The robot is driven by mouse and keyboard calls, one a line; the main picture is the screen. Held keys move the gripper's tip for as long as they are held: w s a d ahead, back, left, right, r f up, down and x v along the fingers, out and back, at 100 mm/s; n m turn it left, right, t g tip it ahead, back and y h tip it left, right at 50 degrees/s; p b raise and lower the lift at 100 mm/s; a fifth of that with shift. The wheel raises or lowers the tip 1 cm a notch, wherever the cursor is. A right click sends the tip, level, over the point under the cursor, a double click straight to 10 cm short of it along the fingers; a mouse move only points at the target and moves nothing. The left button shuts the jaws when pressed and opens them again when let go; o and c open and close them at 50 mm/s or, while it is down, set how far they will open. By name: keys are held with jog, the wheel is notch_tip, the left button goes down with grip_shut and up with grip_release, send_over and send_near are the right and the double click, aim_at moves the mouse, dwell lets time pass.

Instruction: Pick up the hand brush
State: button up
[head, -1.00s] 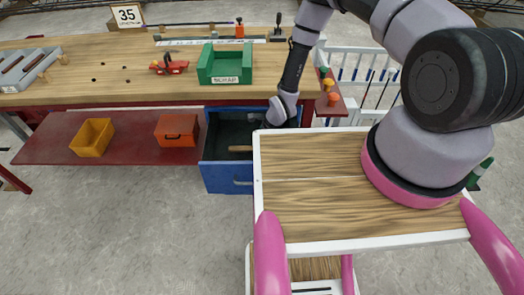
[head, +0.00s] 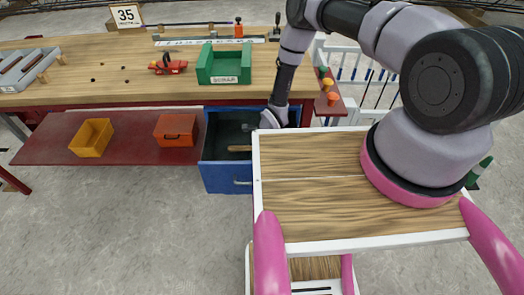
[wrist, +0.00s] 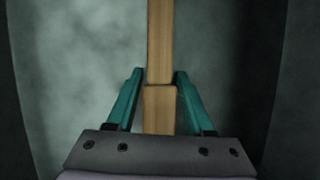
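The hand brush shows as a pale wooden piece (head: 240,149) lying in the open blue drawer (head: 228,180); the rest of it is hidden in shadow and behind my arm and the tray. In the wrist view a long wooden length (wrist: 160,45) runs down between the fingers. My gripper (wrist: 158,75) is open, with one teal finger on each side of the wood and a small gap at both tips. In the head view my gripper (head: 251,127) is inside the drawer, mostly dark. Whether the fingertips are at the wood's height I cannot tell.
The drawer walls stand close around my gripper. The workbench (head: 130,65) above holds a green box (head: 224,78) and a red tool (head: 168,65). A yellow bin (head: 91,138) and an orange box (head: 177,130) sit on the red shelf (head: 50,140). A wood-topped tray (head: 310,200) is in front.

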grip_shut()
notch_tip(320, 180, up, 10)
dwell(0.4)
